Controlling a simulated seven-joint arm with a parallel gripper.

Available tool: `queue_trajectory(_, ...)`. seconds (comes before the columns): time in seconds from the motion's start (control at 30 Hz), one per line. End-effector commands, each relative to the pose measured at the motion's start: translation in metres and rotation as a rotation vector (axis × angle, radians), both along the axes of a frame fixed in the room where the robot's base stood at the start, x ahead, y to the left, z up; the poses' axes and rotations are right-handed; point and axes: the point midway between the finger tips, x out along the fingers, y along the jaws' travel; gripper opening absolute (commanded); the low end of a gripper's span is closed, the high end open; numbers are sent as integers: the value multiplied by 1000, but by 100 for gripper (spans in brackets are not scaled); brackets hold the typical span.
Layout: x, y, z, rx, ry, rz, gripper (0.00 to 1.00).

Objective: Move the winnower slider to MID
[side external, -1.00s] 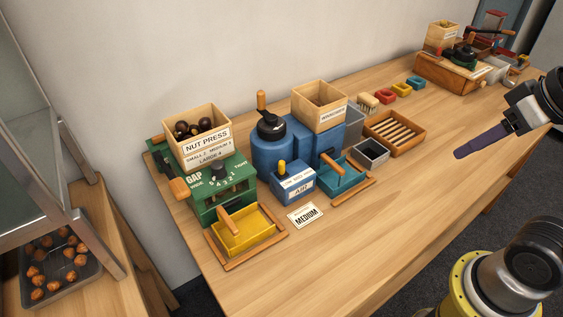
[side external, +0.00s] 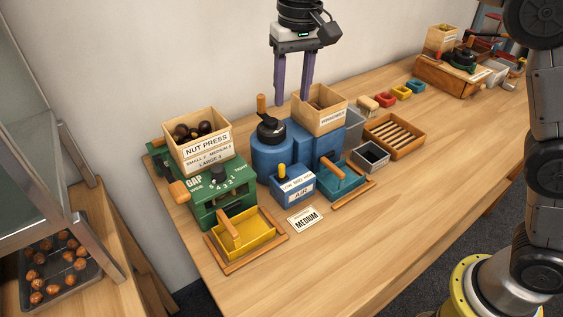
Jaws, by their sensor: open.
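The blue winnower (side external: 272,160) stands mid-table with a black crank cap and a wooden box labelled as its hopper (side external: 321,113) on top. On its front is a small blue box marked LOW, MID and HIGH over AIR (side external: 296,190). The yellow slider knob (side external: 282,170) stands on top of that box, toward its left end; its exact setting is too small to read. My gripper (side external: 293,95) points down above and behind the slider, near the hopper's left edge. Its two purple fingers are apart with nothing between them.
The green nut press (side external: 215,190) with a yellow tray (side external: 245,235) stands left of the winnower. A teal tray (side external: 345,182) and a MEDIUM card (side external: 305,217) lie in front. A slatted wooden tray (side external: 394,135) is at right. The front of the table is clear.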

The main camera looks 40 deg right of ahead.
Motion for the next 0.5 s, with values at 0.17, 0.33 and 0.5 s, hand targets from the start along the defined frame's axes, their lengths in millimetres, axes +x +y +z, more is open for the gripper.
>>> queue_trajectory(0.17,4,20,-34,-24,61,37,50)
queue_trajectory(0.33,2,23,-48,-26,67,45,50)
queue_trajectory(0.5,2,23,-77,-27,68,45,50)
